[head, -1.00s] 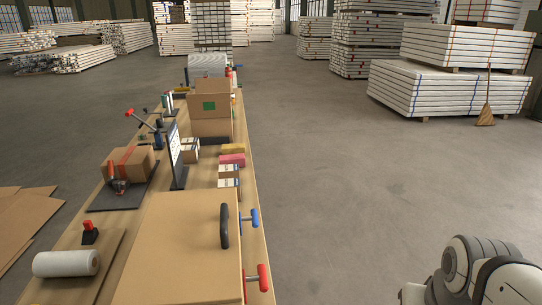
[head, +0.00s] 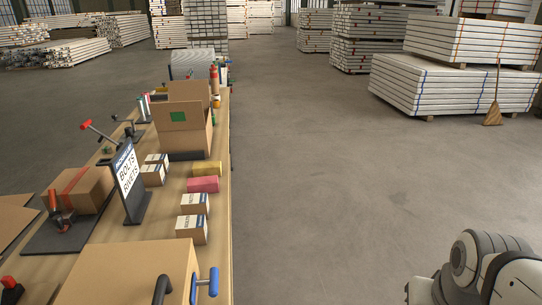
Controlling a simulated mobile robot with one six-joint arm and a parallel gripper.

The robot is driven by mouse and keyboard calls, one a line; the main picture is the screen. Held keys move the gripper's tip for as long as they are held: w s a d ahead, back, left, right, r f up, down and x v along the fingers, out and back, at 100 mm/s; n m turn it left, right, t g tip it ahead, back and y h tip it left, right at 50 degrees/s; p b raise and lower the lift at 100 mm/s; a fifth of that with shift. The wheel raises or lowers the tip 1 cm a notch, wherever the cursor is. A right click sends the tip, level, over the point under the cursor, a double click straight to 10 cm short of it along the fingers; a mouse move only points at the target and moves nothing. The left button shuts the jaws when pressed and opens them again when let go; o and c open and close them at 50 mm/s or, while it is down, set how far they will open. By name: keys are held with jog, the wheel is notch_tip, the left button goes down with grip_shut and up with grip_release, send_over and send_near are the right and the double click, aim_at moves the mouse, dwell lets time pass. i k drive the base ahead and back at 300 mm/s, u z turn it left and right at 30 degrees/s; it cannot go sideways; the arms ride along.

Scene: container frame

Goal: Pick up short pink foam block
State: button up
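The short pink foam block (head: 203,184) lies on the wooden table near its right edge. A yellow block (head: 206,169) lies just behind it, and small white-and-brown boxes stand in front of it. Part of my arm (head: 490,270) shows at the lower right, well away from the table. My gripper is not in view.
A sign (head: 128,182) on a dark stand is left of the pink block. An open cardboard box (head: 182,128) stands behind. A large box (head: 125,275) with a blue-handled clamp (head: 207,283) fills the table's near end.

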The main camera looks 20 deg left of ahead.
aim_at(209, 184)
jog(key=u, duration=0.05)
jog(key=i, duration=2.8)
jog(key=u, duration=3.4)
jog(key=i, duration=0.8)
jog(key=z, duration=0.7)
